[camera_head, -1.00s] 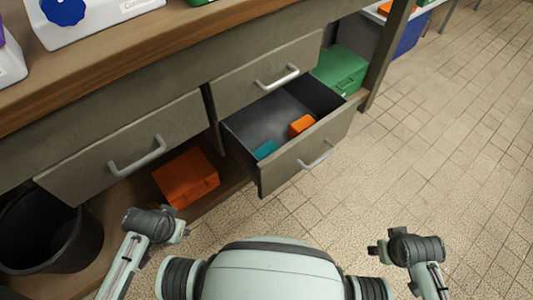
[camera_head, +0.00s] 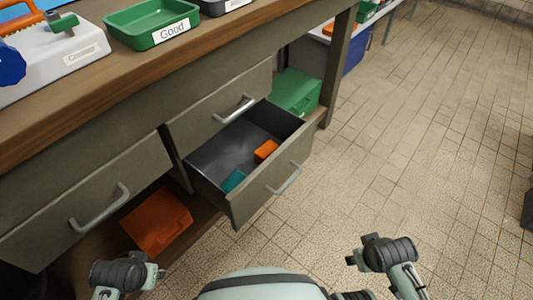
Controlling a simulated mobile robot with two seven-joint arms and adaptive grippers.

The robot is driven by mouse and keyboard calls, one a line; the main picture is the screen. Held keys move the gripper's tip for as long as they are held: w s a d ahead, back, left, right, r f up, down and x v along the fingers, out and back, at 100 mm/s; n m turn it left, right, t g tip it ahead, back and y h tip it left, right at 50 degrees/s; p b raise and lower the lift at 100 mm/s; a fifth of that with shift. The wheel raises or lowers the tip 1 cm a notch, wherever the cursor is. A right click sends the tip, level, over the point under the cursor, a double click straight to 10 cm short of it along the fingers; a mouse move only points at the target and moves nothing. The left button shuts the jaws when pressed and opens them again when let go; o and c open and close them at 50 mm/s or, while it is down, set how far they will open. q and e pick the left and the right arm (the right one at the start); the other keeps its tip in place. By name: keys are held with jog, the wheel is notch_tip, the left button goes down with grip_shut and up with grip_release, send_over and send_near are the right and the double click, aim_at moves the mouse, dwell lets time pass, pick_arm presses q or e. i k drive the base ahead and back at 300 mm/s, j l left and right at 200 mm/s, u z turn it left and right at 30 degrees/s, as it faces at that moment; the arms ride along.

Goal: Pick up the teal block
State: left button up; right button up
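The teal block (camera_head: 233,181) lies in the open lower drawer (camera_head: 215,160), near its front left corner. An orange block (camera_head: 266,150) lies in the same drawer, farther right, apart from the teal one. My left gripper (camera_head: 158,276) is at the lower left, below and left of the drawer. My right gripper (camera_head: 354,261) is at the lower right, beyond the drawer front. Both are apart from the blocks. The fingers are too small to tell open from shut.
A shut drawer (camera_head: 220,108) sits above the open one, and another drawer (camera_head: 90,205) is at left. An orange box (camera_head: 156,221) and a green box (camera_head: 295,92) stand on the lower shelf. A green tray (camera_head: 152,22) is on the bench. Tiled floor (camera_head: 400,150) at right is clear.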

aim_at(230, 184)
jog(key=i+l+u, duration=0.4)
jog(key=l, duration=0.25)
jog(key=l+u, duration=0.45)
jog(key=l, duration=0.25)
jog(key=k+l+u, duration=0.1)
jog(key=k+u, duration=0.25)
jog(key=i+l+z, duration=0.25)
jog(key=i, duration=0.2)
jog(key=j, duration=0.1)
